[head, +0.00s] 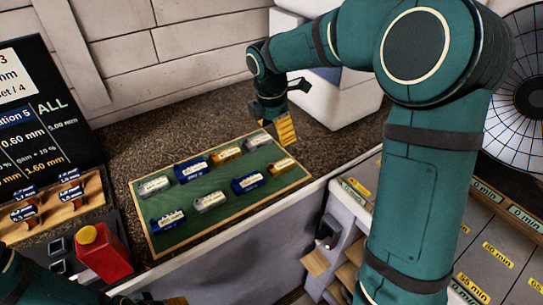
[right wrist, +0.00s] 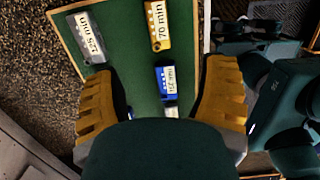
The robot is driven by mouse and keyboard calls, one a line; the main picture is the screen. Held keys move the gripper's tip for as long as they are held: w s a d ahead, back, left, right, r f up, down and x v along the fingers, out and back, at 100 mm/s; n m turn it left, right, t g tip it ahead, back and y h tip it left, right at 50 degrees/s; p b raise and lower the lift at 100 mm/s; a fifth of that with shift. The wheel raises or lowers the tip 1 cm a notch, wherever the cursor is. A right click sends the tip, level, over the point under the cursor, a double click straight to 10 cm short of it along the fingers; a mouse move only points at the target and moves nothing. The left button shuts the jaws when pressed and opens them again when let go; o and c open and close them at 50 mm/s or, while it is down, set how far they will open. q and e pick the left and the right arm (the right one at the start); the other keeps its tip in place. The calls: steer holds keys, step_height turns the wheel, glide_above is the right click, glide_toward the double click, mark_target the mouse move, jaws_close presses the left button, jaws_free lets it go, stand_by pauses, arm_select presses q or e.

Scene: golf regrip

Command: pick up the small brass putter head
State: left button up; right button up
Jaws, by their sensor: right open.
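Two brass putter heads lie on the green board (head: 215,218): one in the back row (head: 227,155) and one at the right end of the front row (head: 281,167). Both have pale labels. My right gripper (head: 286,130) hangs above the board's back right corner, apart from the heads. In the right wrist view its yellow fingers (right wrist: 162,105) are wide apart and empty. That view shows one brass head (right wrist: 157,25) beyond the fingertips; I cannot tell which. My left gripper (head: 160,300) barely shows at the bottom edge; its jaws are cut off.
Silver and blue heads (head: 190,169) lie around the brass ones. A red bottle (head: 103,255) and a wooden rack (head: 52,215) stand left of the board. Labelled drawers or bins (head: 499,256) are at the right. Speckled counter (head: 215,103) behind the board is clear.

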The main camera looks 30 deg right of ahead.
steer(key=b, duration=0.2)
glide_above(281, 165)
steer(key=a, duration=0.1)
step_height(281, 165, down, 7)
steer(key=shift+s+f, duration=0.15)
steer(key=shift+f, duration=0.05)
steer(key=shift+w+d+f+b, duration=0.1)
steer(key=shift+d+f+b, duration=0.15)
steer(key=shift+f, duration=0.65)
steer(key=shift+w+d+f+b, duration=0.1)
steer(key=shift+f+b, duration=0.1)
steer(key=shift+f, duration=0.7)
steer(key=shift+d+f+b, duration=0.2)
steer(key=shift+f+b, duration=0.05)
steer(key=shift+f, duration=1.05)
steer(key=shift+f, duration=0.25)
jaws_close()
